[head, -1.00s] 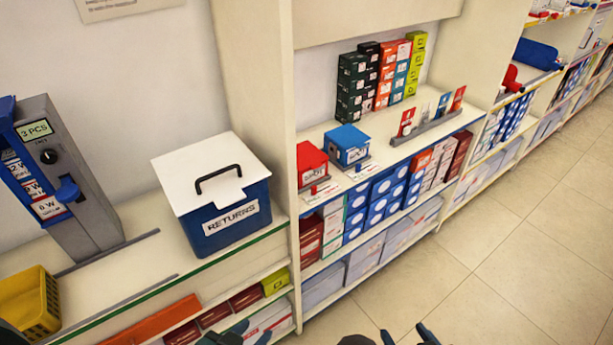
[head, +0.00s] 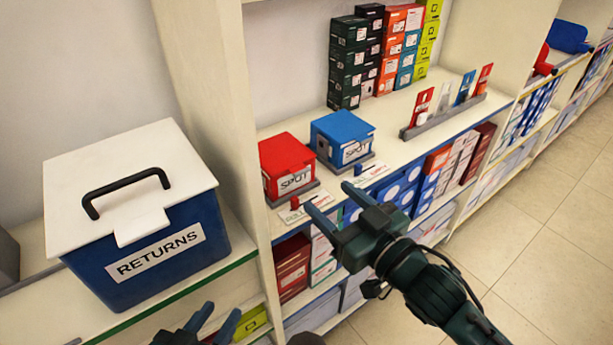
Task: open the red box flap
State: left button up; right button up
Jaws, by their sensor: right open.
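The red box (head: 286,160) stands on the shelf beside the upright panel, its lid down and a white "SPOT" label on its front. A small red tab (head: 295,203) shows in front of it. My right gripper (head: 333,197) is open and empty, in front of and below the red and blue boxes, its fingers pointing left and up toward the shelf edge. It appears apart from the red box. My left gripper (head: 216,318) is at the bottom edge, low in front of the left counter, with its fingers spread and nothing between them.
A blue box (head: 342,137) stands just right of the red one. The blue returns bin (head: 150,250) with a white lid is to the left, past the upright panel (head: 215,110). A grey card rack (head: 440,118) and stacked cartons (head: 350,65) are farther along the shelf. The floor at right is clear.

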send_near(283, 155)
jog(key=shift+x, duration=1.15)
jog(key=shift+c, duration=0.3)
grip_shut()
